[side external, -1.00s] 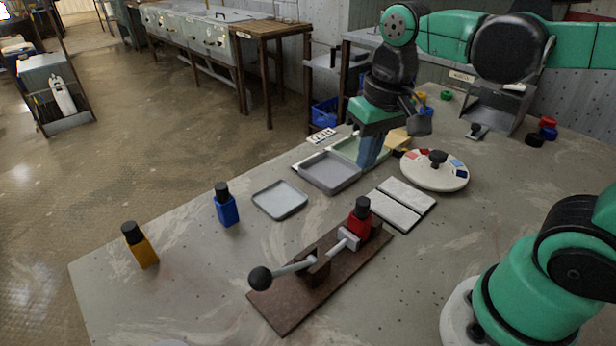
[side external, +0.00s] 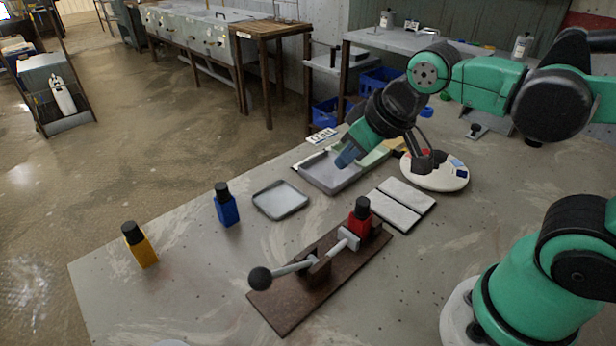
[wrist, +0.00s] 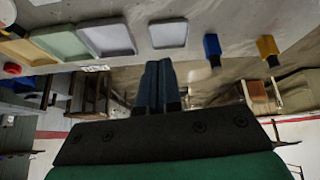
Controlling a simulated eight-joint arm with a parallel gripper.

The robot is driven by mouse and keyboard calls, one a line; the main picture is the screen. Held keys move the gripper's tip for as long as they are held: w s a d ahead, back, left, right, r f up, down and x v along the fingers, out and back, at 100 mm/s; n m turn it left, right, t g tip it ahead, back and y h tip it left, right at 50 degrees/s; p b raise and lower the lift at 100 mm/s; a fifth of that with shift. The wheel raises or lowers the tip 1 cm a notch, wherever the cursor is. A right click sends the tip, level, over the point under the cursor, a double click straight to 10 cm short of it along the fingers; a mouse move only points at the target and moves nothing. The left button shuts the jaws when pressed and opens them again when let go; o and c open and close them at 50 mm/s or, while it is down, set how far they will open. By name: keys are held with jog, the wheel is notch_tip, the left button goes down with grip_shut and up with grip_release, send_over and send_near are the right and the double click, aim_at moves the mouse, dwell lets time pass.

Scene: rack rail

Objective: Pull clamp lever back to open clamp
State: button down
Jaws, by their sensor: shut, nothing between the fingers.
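The clamp sits on a brown board (side external: 290,308) at the front of the table in the side view. Its lever (side external: 290,268) ends in a black ball knob (side external: 260,278) pointing left, low over the board's left end. The clamp's plunger (side external: 343,241) reaches toward a red block with a black cap (side external: 360,218) at the board's right end. My gripper (side external: 345,160) is shut and empty, above the grey tray, well behind the clamp and apart from it. In the wrist view the blue fingers (wrist: 159,85) are together; the clamp is not seen there.
A blue bottle (side external: 227,207) and a yellow bottle (side external: 140,246) stand left of the clamp. The table's front left is clear.

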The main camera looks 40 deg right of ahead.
jog(key=w+a+r+n+g, duration=0.25)
jog(key=a+n, duration=0.25)
jog(key=a, duration=0.3)
jog(key=n+g+h, duration=0.3)
jog(key=n, duration=0.3)
send_over(287, 270)
jog(key=w+a, duration=0.5)
jog(key=a, duration=0.2)
notch_tip(287, 270, down, 2)
jog(key=s+a+f+n+h, duration=0.1)
jog(key=a, duration=0.1)
jog(key=s+a+f+n+h, duration=0.1)
jog(key=a, duration=0.2)
jog(key=s+a+f+n+h, duration=0.1)
jog(key=s+a+n, duration=0.1)
jog(key=shift+a+f, duration=0.2)
jog(key=shift+f, duration=0.05)
jog(key=x, duration=0.9)
jog(key=shift+d+f, duration=0.25)
jog(key=shift+f, duration=0.1)
jog(key=shift+s+d+r, duration=0.3)
jog(key=shift+d+r, duration=0.45)
jog(key=shift+r, duration=0.1)
jog(key=shift+s+d+r, duration=0.15)
jog(key=shift+d+r, duration=0.4)
jog(key=shift+r, duration=0.1)
jog(key=shift+d+r+y, duration=0.15)
jog(key=shift+r+y, duration=0.2)
jog(key=shift+y, duration=0.25)
